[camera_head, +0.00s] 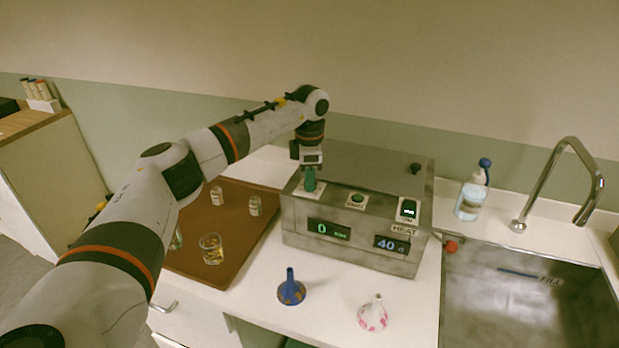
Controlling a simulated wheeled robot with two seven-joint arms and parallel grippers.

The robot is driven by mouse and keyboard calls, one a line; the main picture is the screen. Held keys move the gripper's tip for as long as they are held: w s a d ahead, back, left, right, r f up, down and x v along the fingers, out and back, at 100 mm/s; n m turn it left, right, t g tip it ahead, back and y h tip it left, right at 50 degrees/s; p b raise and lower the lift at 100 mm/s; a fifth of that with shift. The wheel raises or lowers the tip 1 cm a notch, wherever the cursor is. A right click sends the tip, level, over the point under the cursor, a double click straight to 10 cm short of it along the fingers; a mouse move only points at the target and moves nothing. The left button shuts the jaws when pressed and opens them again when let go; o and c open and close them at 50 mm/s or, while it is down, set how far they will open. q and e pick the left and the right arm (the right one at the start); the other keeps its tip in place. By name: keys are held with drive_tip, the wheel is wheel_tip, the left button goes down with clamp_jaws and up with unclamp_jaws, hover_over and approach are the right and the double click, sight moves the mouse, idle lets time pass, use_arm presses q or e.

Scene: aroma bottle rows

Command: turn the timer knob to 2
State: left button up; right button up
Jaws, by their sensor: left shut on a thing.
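A metal heating box (302,225) stands on the white counter. Its left display (328,229) reads 0 in green, with small text beside it that is hard to read. My left gripper (310,187) points down at the left end of the box's sloped panel, with teal fingers. It is shut on the timer knob, which the fingers mostly hide, so I cannot read where the knob points. My right gripper is not in view.
A round button (357,198) and a HEAT switch (408,209) sit right of my gripper. The right display (391,245) reads 40. A brown tray (232,258) holds glass vessels. A sink (520,290) is right.

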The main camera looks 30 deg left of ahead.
use_arm(q)
drive_tip(key=shift+r+m, duration=0.1)
drive_tip(key=shift+m, duration=0.7)
drive_tip(key=o, duration=1)
wheel_tip(320, 180, up, 12)
drive_tip(key=b, duration=0.3)
